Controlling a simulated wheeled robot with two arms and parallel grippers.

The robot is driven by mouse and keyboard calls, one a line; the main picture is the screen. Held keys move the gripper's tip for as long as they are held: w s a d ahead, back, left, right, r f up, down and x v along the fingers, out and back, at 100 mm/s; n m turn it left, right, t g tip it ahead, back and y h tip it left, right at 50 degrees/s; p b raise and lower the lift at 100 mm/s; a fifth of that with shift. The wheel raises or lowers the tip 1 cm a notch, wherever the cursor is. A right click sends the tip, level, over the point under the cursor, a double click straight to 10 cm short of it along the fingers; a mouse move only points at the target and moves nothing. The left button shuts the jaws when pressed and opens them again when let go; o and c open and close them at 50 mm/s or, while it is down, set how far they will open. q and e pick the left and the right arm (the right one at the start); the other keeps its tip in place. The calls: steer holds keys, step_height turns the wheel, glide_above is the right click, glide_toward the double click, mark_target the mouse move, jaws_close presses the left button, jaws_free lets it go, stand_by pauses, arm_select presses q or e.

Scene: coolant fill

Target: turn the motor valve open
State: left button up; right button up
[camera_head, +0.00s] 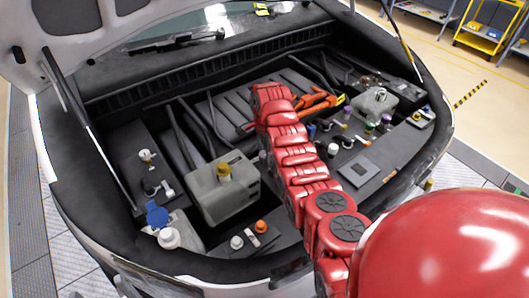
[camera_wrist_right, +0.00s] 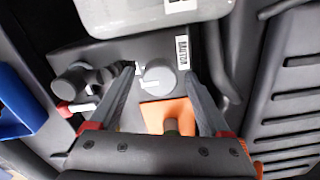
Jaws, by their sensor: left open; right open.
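The motor valve (camera_wrist_right: 157,78) is a round pale grey knob with a white mark, below an upright "MOTOR" label (camera_wrist_right: 183,53) in the right wrist view. My right gripper (camera_wrist_right: 159,73) is open, with one finger on each side of the knob. I see a gap at the knob's right side; whether the left finger touches it I cannot tell. In the head view my red right arm reaches from the lower right into the middle of the engine bay, and its gripper is hidden there. I do not make out my left gripper.
An orange part (camera_wrist_right: 165,112) lies just below the knob, between the fingers. A pale tank (camera_wrist_right: 150,14) is close above. A dark fitting (camera_wrist_right: 78,82) and a blue part (camera_wrist_right: 15,108) are left. A grey tank with yellow cap (camera_head: 222,190) stands left of my arm.

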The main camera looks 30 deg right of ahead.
jaws_close()
stand_by(0.3)
